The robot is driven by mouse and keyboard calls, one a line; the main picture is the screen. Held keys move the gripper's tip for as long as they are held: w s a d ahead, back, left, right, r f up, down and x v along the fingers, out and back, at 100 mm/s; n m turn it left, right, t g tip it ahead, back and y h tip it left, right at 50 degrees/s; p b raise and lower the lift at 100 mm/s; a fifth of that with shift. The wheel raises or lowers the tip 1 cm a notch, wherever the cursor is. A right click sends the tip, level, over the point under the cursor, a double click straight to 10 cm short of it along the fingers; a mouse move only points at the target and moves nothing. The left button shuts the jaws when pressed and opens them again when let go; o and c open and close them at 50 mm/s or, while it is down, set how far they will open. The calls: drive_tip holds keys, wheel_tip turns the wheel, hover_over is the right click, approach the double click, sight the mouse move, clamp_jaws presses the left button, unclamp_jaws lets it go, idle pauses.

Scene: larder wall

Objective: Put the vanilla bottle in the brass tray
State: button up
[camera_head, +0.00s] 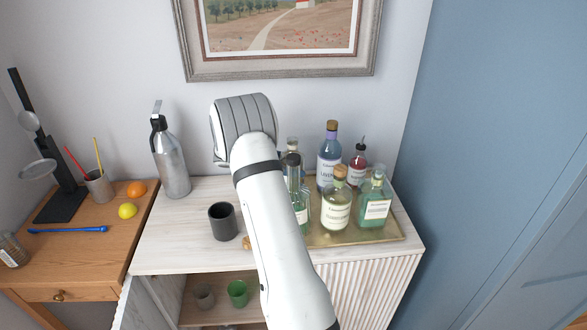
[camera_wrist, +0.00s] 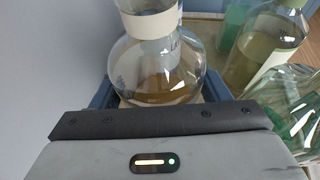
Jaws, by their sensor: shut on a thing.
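My gripper (camera_wrist: 158,92) is shut on a clear round-bodied bottle with a little amber liquid, taken as the vanilla bottle (camera_wrist: 150,68). Its blue fingers show on both sides of the bottle, which looks upright. In the head view my arm hides most of the gripper; a bottle top (camera_head: 292,144) behind the arm appears to be the held one. The brass tray (camera_head: 322,240) lies on the right of the pale cabinet top, holding several bottles. Whether the held bottle touches the tray is hidden.
On the tray stand a lavender bottle (camera_head: 329,170), a red bottle (camera_head: 357,168), a pale corked bottle (camera_head: 336,212) and a green bottle (camera_head: 374,208). A dark cup (camera_head: 222,222) and a steel siphon (camera_head: 170,165) stand left.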

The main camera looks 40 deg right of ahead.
drive_tip(key=shift+f, duration=0.75)
drive_tip(key=shift+f, duration=0.1)
drive_tip(key=o, duration=1.6)
drive_tip(key=shift+s+f, duration=0.1)
drive_tip(key=shift+c, duration=0.2)
